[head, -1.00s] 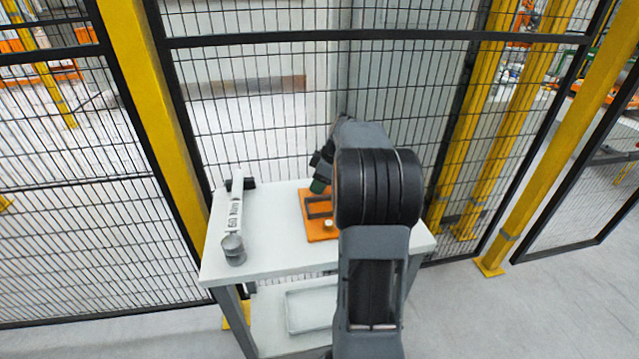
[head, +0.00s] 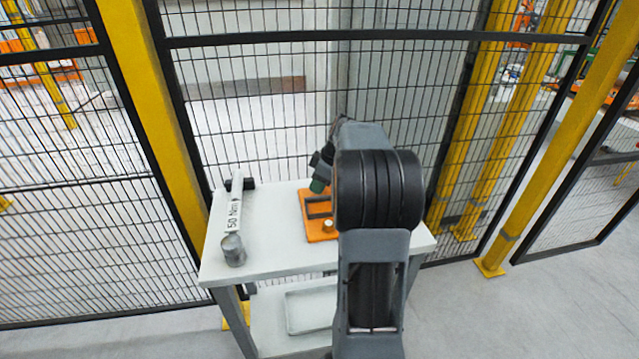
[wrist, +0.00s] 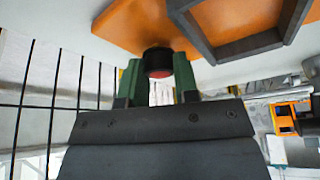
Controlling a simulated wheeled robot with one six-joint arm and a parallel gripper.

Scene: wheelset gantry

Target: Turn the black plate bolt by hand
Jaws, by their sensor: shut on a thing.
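The black plate bolt (wrist: 158,62) shows in the wrist view as a short dark round head with a reddish end face. It stands at the edge of the orange plate (wrist: 130,27). My gripper (wrist: 158,75) has its green fingers on either side of the bolt head and is shut on it. In the head view my gripper (head: 318,186) is small and partly behind my arm, over the far left part of the orange plate (head: 322,237). The bolt itself cannot be made out there.
A dark rectangular frame (head: 318,208) and a small pale bolt (head: 328,226) are on the plate. A white tool marked Nm (head: 234,212) and a grey cylinder (head: 233,250) are on the left of the white table (head: 275,255). Mesh fencing (head: 260,130) stands close behind.

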